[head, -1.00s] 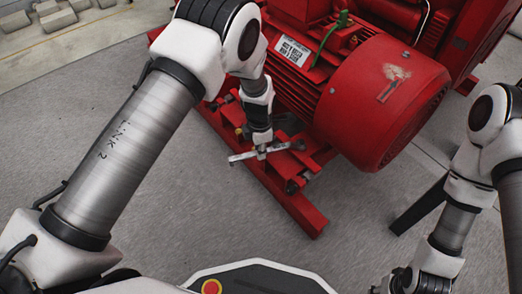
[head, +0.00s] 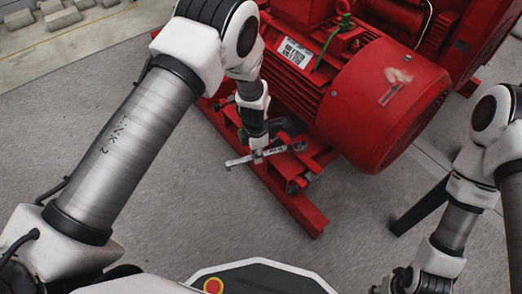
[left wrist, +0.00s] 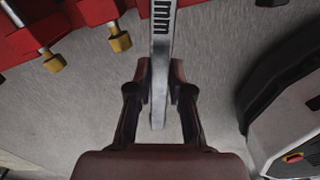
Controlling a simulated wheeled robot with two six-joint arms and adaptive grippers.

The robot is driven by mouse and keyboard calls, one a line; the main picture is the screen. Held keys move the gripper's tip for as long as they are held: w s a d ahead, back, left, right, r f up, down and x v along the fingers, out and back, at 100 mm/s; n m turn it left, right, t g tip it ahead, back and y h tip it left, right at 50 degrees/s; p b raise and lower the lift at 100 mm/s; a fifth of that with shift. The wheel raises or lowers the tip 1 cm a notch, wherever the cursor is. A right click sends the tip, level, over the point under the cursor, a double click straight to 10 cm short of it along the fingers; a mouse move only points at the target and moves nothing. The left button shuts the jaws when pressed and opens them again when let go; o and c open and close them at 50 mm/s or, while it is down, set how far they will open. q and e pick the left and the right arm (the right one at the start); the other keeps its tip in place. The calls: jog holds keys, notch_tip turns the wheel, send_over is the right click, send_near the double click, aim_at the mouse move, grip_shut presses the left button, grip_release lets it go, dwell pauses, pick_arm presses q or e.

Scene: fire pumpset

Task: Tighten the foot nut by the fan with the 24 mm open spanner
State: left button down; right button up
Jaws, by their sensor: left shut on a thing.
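My left gripper (head: 257,156) is shut on a grey metal spanner (head: 238,161), just over the near side of the red base. In the left wrist view the spanner (left wrist: 161,55) runs up between the fingers (left wrist: 160,88), with "mm" marked on its shaft; its upper end is out of frame there. In the head view its right end lies close to the motor's foot area by the fan cover (head: 385,108). I cannot tell whether it touches a nut. The foot nut by the fan is not clear.
The red pumpset base rail (head: 300,212) runs along the near side under the motor. Two yellowish bolt ends (left wrist: 120,42) (left wrist: 54,63) stick out from red metal in the left wrist view. The grey floor in front is clear. Pale blocks (head: 62,18) lie far left.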

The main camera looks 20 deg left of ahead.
aim_at(244, 159)
pick_arm(q)
jog(key=shift+s+a+p, duration=0.35)
jog(key=shift+s+a, duration=0.25)
jog(key=shift+a, duration=0.2)
jog(key=shift+s+a+p, duration=0.3)
jog(key=shift+s+a, duration=0.25)
jog(key=shift+a, duration=0.25)
